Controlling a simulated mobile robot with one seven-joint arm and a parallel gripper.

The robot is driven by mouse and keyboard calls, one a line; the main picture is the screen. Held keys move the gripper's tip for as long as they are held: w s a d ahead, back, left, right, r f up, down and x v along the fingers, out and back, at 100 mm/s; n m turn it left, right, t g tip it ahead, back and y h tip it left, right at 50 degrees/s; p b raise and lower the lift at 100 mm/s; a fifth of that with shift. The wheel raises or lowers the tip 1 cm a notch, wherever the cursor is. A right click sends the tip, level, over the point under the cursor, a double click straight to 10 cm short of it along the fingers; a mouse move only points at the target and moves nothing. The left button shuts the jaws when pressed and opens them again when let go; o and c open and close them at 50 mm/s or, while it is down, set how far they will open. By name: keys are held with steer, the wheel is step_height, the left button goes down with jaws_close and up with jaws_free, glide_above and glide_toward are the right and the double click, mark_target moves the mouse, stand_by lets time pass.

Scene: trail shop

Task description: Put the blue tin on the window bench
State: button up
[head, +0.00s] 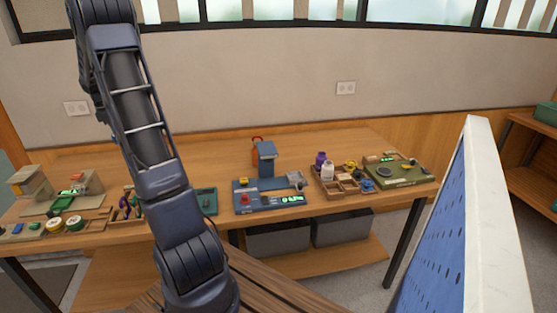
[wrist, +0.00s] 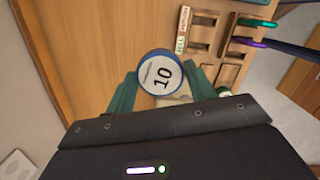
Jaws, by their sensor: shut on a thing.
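The blue tin (wrist: 160,73) has a blue rim and a white top marked "10". It is between the two teal fingers of my gripper (wrist: 162,84) in the wrist view, and the gripper is shut on it. Wooden bench top shows beyond the tin; I cannot tell the gap between them. In the head view my arm hides the gripper and the tin. A long wooden bench (head: 215,154) stands along the wall under the windows; I cannot tell if it is the window bench. A slatted wooden surface (head: 270,289) lies in front of it.
The bench carries a blue device with a display (head: 262,197), a wooden sorting tray (head: 342,190) and a green board (head: 400,176). Several small items stand at its left. Grey bins (head: 278,240) sit below. A blue pegboard panel (head: 440,240) stands at right. The bench's back strip is mostly clear.

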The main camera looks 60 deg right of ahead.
steer(key=s+d+m, duration=0.2)
steer(key=d+m, duration=0.1)
steer(key=d, duration=2.7)
steer(key=s+d+f+m, duration=0.1)
steer(key=s+d+m, duration=0.1)
steer(key=s+d, duration=0.8)
steer(key=s+d+f+m, duration=0.1)
steer(key=s+d, duration=0.3)
steer(key=d, duration=1.2)
steer(key=shift+g, duration=0.3)
step_height(320, 180, down, 20)
steer(key=shift+s+a, duration=0.1)
steer(key=shift+f, duration=0.15)
steer(key=o, duration=1)
